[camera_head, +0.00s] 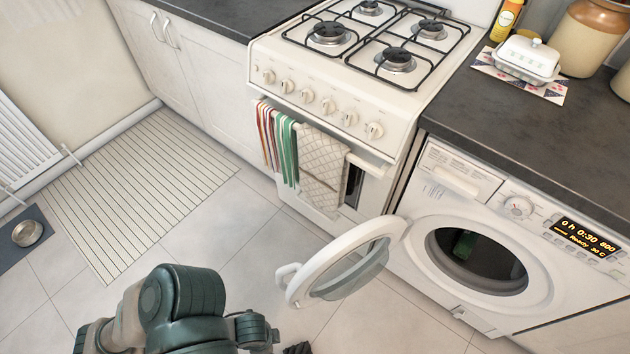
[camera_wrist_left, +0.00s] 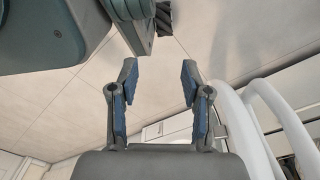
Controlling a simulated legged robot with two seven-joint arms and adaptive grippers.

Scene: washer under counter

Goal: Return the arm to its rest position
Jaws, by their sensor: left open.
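My left arm (camera_head: 190,305) shows at the bottom of the head view, folded low in front of the open washer door. Its gripper is hidden there, apart from a small dark piece at the bottom edge that I cannot identify for certain. In the left wrist view my left gripper (camera_wrist_left: 160,84) is open, with two blue-padded fingers apart and nothing between them. The floor lies beyond the fingers. My right gripper is not in view.
The white washer (camera_head: 510,225) has its round door (camera_head: 350,262) swung open toward my arm. The door's curved rim (camera_wrist_left: 282,115) is right of the gripper in the wrist view. The cooker (camera_head: 330,110) stands behind.

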